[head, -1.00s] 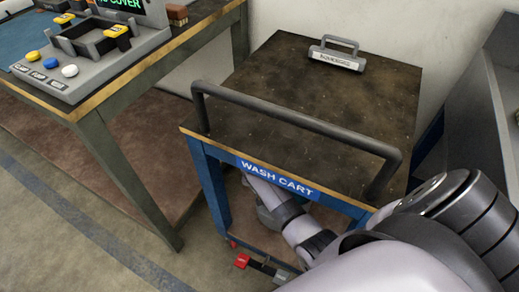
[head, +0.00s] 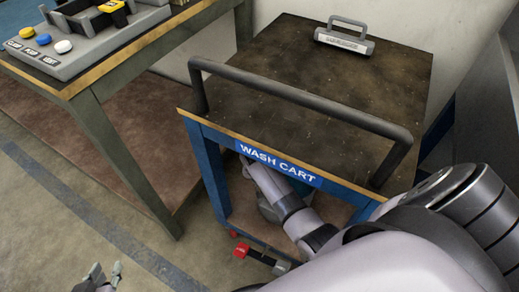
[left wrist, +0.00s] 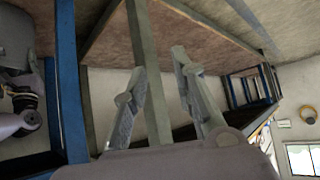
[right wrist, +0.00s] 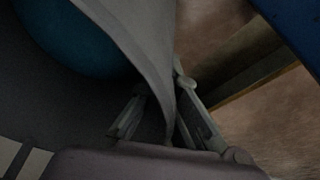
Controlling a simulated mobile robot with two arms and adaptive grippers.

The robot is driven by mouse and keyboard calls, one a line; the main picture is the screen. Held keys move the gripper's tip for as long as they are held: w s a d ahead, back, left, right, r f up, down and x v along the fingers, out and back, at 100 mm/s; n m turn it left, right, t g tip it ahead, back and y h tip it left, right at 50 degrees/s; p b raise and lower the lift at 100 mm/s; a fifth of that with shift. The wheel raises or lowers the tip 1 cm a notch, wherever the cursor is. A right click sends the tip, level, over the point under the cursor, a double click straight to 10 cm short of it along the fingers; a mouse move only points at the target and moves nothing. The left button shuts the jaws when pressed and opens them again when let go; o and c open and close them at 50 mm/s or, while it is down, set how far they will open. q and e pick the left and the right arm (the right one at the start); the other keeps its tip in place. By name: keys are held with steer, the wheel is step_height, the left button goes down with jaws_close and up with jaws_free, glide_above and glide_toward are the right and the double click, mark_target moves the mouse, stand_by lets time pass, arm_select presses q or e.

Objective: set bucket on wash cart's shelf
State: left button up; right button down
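The wash cart (head: 277,163) stands in the middle of the head view, with a brown top, blue frame and dark handle bar. My right arm reaches in below the cart's top, and its gripper is hidden there in the head view. In the right wrist view my right gripper (right wrist: 163,88) is shut on the bucket wall (right wrist: 148,35), with blue-green inside the bucket. My left gripper (head: 104,274) is open and empty; it also shows in the left wrist view (left wrist: 157,62).
A workbench (head: 95,80) with a grey button panel (head: 75,55) stands to the left. A small grey handled block (head: 344,40) lies on the cart's top. A red pedal (head: 241,250) is low at the cart's front. Floor is clear at lower left.

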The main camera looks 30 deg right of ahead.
steer(key=shift+w+d+r, duration=0.1)
steer(key=shift+w+r, duration=0.05)
steer(key=shift+w, duration=0.05)
steer(key=c, duration=2.2)
jaws_free()
steer(key=shift+s+f, duration=0.2)
steer(key=shift+c, duration=0.2)
steer(key=o, duration=0.4)
steer(key=shift+o, duration=0.2)
steer(key=shift+r, duration=0.1)
